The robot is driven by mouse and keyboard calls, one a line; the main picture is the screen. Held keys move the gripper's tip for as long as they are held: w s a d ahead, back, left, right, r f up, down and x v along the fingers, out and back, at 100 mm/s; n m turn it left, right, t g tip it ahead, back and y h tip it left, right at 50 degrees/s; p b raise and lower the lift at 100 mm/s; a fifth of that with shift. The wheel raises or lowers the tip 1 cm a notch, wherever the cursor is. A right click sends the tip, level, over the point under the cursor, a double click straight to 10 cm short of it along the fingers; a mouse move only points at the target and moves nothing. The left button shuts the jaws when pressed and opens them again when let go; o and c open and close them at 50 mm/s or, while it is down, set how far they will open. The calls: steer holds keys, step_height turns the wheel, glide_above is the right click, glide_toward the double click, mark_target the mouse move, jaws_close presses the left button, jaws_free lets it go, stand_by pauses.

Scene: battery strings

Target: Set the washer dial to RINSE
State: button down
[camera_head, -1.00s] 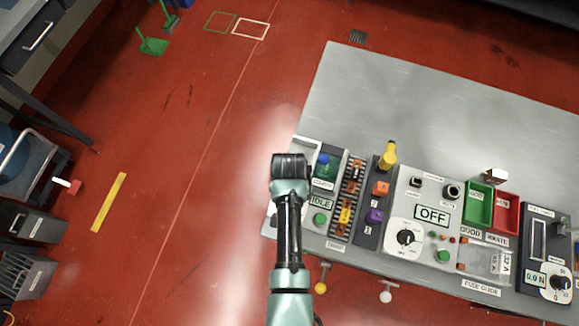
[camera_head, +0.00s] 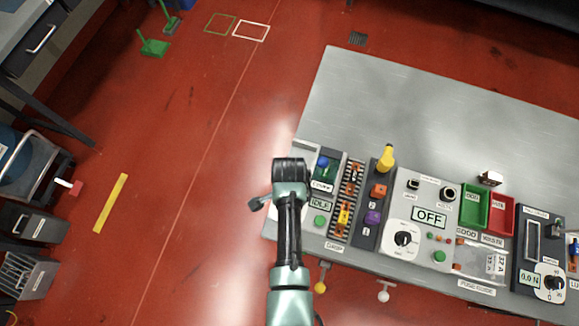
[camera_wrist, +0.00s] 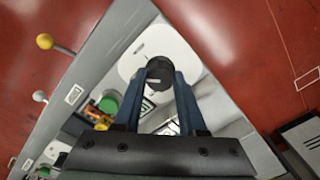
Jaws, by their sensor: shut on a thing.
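The washer dial (camera_wrist: 160,72) is a round black knob on a white rounded plate (camera_wrist: 163,38), seen in the wrist view. My gripper (camera_wrist: 161,78) is shut on this knob, with one dark blue finger on each side of it. The plate's lettering is too blurred or covered to read, so I cannot tell which setting the dial points to. In the head view my arm hides the dial and the fingertips. Just right of the arm, a display (camera_head: 320,205) reads IDLE, with a green button (camera_head: 320,220) below it.
Right along the grey bench (camera_head: 400,100) stand a battery strip (camera_head: 349,195), orange and purple blocks, and a panel reading OFF with another black dial (camera_head: 403,239). Green and red bins (camera_head: 474,206) lie farther right. Yellow (camera_head: 320,287) and white ball knobs stick out at the front edge.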

steer(key=shift+m, duration=0.6)
steer(key=m, duration=0.2)
steer(key=shift+m+p, duration=0.35)
steer(key=shift+m, duration=0.05)
steer(key=m, duration=0.3)
steer(key=shift+m, duration=0.5)
steer(key=c, duration=0.5)
jaws_free()
steer(key=shift+p, duration=0.3)
